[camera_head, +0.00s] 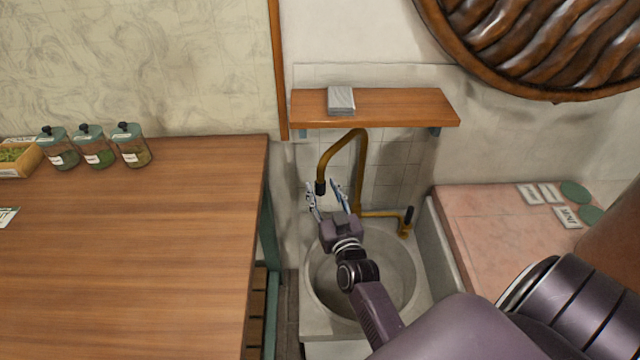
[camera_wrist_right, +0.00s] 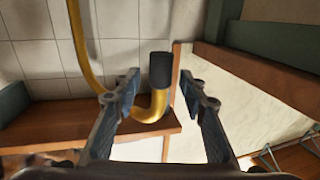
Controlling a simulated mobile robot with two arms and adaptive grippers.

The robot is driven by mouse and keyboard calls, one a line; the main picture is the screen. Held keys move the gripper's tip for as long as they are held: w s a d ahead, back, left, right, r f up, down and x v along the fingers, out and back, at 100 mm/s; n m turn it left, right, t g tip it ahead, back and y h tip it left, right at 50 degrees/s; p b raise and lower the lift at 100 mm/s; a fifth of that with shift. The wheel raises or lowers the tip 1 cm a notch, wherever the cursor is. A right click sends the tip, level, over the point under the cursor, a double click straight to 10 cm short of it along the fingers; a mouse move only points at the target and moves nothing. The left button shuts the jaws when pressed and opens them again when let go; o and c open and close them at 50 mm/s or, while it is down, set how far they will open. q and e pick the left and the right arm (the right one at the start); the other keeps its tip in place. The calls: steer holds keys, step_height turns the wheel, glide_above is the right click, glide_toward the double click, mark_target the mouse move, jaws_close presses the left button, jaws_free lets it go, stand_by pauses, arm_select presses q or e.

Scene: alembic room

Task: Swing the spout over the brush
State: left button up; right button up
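The brass spout (camera_head: 358,160) rises behind the sink, arches left and ends in a black tip (camera_head: 320,187). My right gripper (camera_head: 326,194) is open just in front of the tip, one finger on each side of it in the picture. In the right wrist view, the black tip (camera_wrist_right: 161,70) and the spout's curve (camera_wrist_right: 153,108) show between the two open fingers (camera_wrist_right: 160,84). Gaps show on both sides, and I see no clear contact. I cannot make out a brush; my right arm covers part of the sink. My left gripper is not in view.
The round sink basin (camera_head: 408,290) lies below my right arm. A brass side pipe with a dark handle (camera_head: 407,216) is right of the spout. A wooden shelf (camera_head: 400,106) with a grey block (camera_head: 341,100) hangs above. A wooden table (camera_head: 150,240) stands left, a pink counter (camera_head: 480,225) right.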

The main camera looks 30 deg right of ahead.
steer(key=shift+x, duration=1.2)
jaws_close()
